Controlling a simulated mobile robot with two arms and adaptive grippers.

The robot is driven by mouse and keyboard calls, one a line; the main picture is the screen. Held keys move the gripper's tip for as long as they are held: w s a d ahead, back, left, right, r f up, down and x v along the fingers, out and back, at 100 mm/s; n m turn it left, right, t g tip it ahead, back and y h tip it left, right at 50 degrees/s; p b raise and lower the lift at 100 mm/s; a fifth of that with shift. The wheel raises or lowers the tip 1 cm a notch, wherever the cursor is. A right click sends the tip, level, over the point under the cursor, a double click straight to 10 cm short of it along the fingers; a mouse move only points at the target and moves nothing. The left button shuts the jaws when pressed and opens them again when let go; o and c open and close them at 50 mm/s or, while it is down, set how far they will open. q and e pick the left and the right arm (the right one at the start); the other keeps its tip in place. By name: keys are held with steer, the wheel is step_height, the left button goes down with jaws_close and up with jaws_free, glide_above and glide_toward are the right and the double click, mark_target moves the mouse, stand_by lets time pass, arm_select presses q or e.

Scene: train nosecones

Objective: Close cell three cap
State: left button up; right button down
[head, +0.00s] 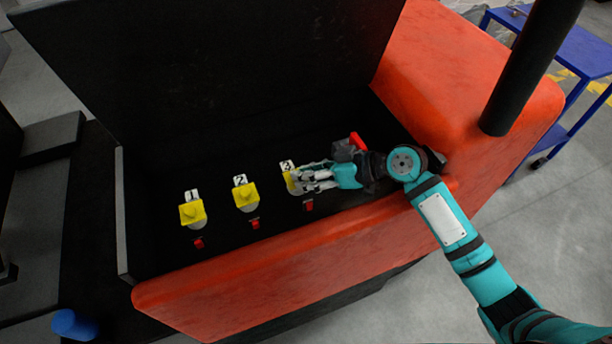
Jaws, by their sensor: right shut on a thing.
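In the head view, the cell three cap (291,184) is yellow and sits just below the white label 3 (287,166) inside the black compartment. My right gripper (298,180) reaches in from the right and is shut on this cap, hiding much of it. I cannot tell whether the cap is seated flat. The yellow caps of cell one (192,211) and cell two (245,196) sit to the left below their own labels. My left gripper is not in view.
Small red parts (309,205) lie in front of each cell. A larger red piece (357,141) is behind my gripper. The red body wall (290,243) borders the compartment in front and at right. A black post (527,70) and blue cart (575,50) stand at right.

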steer(key=shift+d+f+b, duration=0.1)
steer(key=shift+b, duration=0.2)
steer(key=c, duration=1.1)
jaws_free()
steer(key=shift+c, duration=0.2)
step_height(320, 180, up, 10)
